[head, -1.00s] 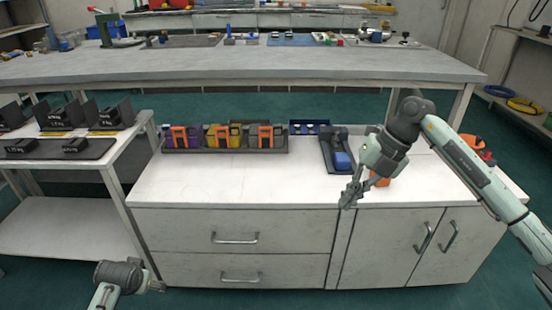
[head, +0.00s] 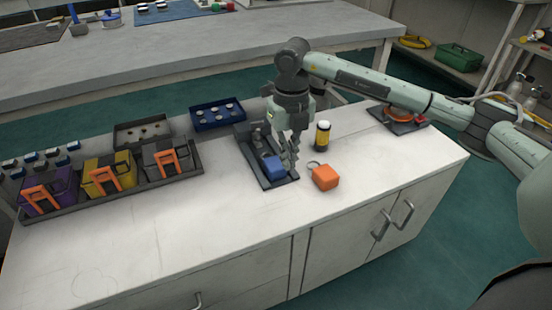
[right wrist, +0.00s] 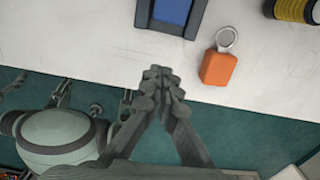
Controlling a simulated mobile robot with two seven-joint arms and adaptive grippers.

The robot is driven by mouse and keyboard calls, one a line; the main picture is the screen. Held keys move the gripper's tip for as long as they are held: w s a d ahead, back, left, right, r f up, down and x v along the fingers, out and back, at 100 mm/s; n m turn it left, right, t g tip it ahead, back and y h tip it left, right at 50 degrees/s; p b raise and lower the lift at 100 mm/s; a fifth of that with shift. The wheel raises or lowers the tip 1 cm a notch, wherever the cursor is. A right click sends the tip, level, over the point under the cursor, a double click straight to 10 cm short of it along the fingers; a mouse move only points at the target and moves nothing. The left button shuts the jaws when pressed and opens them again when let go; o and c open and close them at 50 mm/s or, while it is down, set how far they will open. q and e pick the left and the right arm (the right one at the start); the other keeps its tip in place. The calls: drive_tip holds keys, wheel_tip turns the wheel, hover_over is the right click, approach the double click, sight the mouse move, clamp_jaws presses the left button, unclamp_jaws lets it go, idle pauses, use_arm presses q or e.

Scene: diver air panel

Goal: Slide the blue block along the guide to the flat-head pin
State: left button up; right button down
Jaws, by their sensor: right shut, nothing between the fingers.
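The blue block (head: 274,167) sits in a dark guide (head: 281,183) on the white counter, near the guide's front end. Small grey parts (head: 258,138) stand towards the guide's back; I cannot tell which is the flat-head pin. My right gripper (head: 291,168) points down, shut and empty, and overlaps the right side of the block and guide in the head view. In the right wrist view, its closed fingertips (right wrist: 159,78) show apart from the block (right wrist: 174,10), which is cut by the top edge. My left gripper is out of view.
An orange tag with a ring (head: 325,177) lies right of the guide. A yellow-and-black cylinder (head: 322,136) stands behind it. A rack (head: 130,190) of padlock-like items and a blue tray (head: 218,114) are to the left. The counter front is clear.

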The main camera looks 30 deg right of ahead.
sight(281, 184)
drive_tip(key=f, duration=0.9)
drive_tip(key=shift+s+f, duration=0.25)
drive_tip(key=shift+f, duration=0.15)
drive_tip(key=w, duration=0.2)
drive_tip(key=shift+w+r+p, duration=0.2)
drive_tip(key=shift+w+p, duration=0.15)
drive_tip(key=shift+w, duration=0.65)
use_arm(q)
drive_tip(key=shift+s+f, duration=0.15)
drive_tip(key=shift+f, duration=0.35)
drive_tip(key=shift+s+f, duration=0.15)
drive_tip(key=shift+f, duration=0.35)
use_arm(e)
drive_tip(key=shift+w+d, duration=0.1)
drive_tip(key=shift+w, duration=0.1)
